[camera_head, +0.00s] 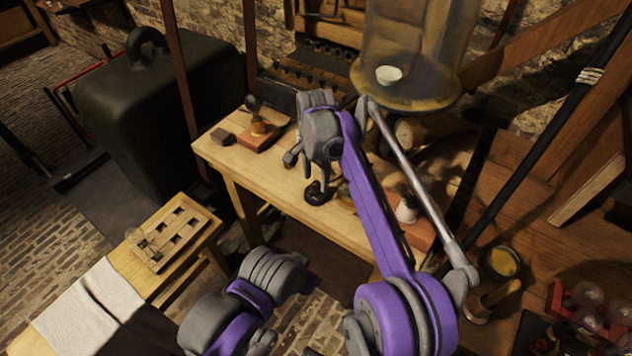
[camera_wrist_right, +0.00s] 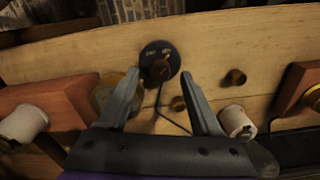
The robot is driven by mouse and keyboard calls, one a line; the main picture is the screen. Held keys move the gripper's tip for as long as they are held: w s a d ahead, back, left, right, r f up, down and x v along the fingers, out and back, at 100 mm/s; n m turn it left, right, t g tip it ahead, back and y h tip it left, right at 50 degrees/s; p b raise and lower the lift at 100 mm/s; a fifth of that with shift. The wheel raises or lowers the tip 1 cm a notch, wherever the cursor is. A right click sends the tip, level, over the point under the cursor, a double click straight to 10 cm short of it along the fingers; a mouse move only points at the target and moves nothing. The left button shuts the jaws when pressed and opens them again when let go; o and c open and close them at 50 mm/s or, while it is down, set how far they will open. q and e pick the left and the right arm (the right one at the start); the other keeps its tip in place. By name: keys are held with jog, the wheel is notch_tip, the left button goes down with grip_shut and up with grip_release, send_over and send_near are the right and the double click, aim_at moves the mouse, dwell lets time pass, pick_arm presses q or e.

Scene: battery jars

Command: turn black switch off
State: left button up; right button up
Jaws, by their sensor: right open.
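The black switch (camera_wrist_right: 159,62) is a round dial with small light lettering and a raised knob, set on the pale wooden bench; a dark wire runs down from it. The lettering is too small to read surely. In the head view the switch (camera_head: 317,195) is a dark round shape on the bench, partly covered by my gripper. My right gripper (camera_head: 306,168) is above it. In the right wrist view my right gripper (camera_wrist_right: 160,76) is open and empty, with one fingertip on each side of the switch's lower part. Contact cannot be told.
Wooden blocks with a white spool (camera_wrist_right: 24,122) and another white spool (camera_wrist_right: 238,121) flank the gripper. A glass jar (camera_head: 412,50) with a white cup stands behind my right arm. A brick-red block with a black-knobbed lever (camera_head: 256,125) sits left on the bench.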

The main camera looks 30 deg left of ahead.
jog(key=shift+f, duration=0.8)
grip_shut()
